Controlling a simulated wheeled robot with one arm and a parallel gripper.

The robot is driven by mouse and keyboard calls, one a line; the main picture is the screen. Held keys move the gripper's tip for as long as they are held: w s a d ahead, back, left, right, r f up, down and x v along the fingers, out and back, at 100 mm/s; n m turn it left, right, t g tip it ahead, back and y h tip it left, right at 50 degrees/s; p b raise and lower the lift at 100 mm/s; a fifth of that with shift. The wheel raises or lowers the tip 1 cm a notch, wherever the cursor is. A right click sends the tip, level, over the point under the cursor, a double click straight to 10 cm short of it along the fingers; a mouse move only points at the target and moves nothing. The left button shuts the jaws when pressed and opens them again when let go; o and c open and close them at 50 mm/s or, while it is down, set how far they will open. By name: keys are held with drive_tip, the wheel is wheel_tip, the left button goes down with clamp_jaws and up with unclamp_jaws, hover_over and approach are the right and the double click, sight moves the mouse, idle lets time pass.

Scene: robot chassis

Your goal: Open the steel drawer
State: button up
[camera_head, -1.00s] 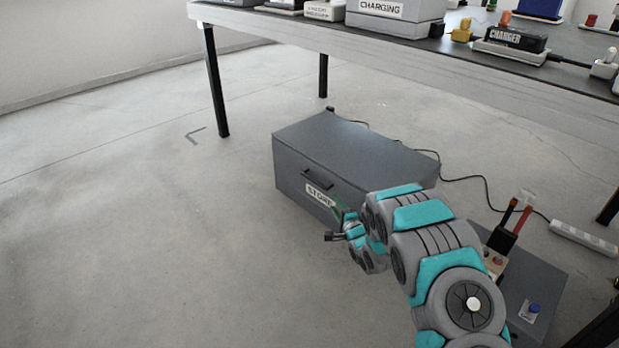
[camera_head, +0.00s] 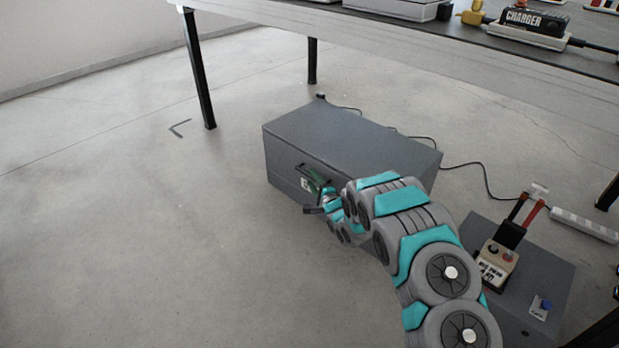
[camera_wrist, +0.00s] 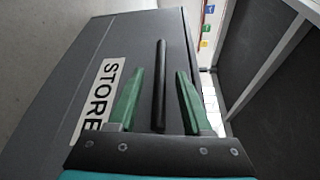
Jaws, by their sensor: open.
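The steel drawer is the dark grey box (camera_head: 350,140) on the floor under the table, with its front facing left and toward me. In the wrist view its front (camera_wrist: 75,75) carries a white "STORE" label (camera_wrist: 100,100) and a black bar handle (camera_wrist: 160,88). The drawer looks closed. My gripper (camera_head: 318,190) is at the drawer front, by the handle. In the wrist view my gripper (camera_wrist: 158,98) is open, with one green finger on each side of the handle. I cannot tell whether either finger touches it.
A table (camera_head: 430,55) stands over and behind the drawer, with black legs (camera_head: 197,70). A second grey box (camera_head: 515,290) with a small control unit (camera_head: 496,263) stands to the right. A power strip (camera_head: 583,225) and cables lie on the floor. The floor to the left is clear.

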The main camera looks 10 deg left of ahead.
drive_tip(key=shift+x, duration=1.4)
clamp_jaws()
idle(0.5)
